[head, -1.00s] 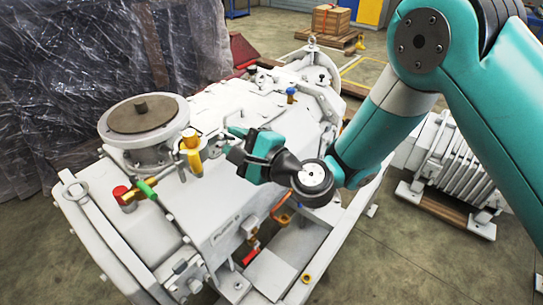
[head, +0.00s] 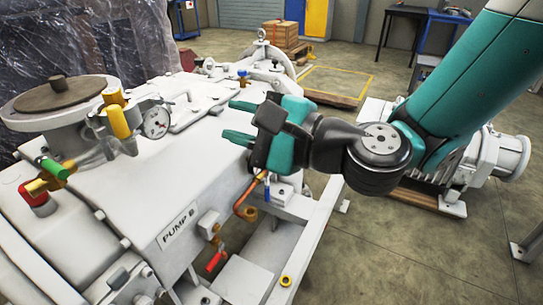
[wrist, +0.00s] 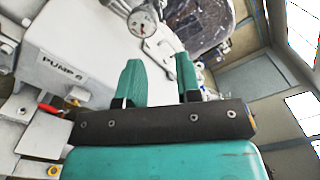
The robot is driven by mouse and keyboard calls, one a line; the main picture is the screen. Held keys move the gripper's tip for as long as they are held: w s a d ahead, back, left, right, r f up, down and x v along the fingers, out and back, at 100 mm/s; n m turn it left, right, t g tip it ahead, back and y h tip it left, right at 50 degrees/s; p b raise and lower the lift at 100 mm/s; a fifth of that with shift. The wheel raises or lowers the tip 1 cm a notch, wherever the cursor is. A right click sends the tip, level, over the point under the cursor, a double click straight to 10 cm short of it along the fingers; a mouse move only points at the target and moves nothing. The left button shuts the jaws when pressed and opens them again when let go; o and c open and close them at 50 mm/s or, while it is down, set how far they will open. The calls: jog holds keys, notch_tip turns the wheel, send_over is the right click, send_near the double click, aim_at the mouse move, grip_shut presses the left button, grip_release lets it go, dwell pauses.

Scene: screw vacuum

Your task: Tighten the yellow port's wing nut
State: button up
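The yellow port (head: 118,122) is a yellow cylinder on a fitting beside the round flanged lid of the white pump. A brass-coloured piece (head: 113,96) sits at its top. I cannot make out a separate wing nut shape. My gripper (head: 236,121) is above the pump top, to the right of the port and apart from it. Its two teal fingers are spread, with nothing between them. In the wrist view the open gripper (wrist: 158,74) points toward the pump top, and the yellow port does not clearly show there.
A round dial gauge (head: 156,122) stands between the port and my gripper; it also shows in the wrist view (wrist: 140,22).

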jog(key=b+v, duration=0.4)
jog(key=b, duration=0.3)
jog(key=shift+s+d+f, duration=0.15)
jog(key=shift+d, duration=0.15)
jog(key=s+d+f+n+g+h, duration=0.9)
jog(key=s+d+f+n+h, duration=0.35)
jog(key=n, duration=0.65)
notch_tip(320, 180, up, 22)
jog(key=y+p, duration=0.1)
jog(key=p, duration=2.1)
jog(key=shift+w+d, duration=0.25)
jog(key=shift+w, duration=0.2)
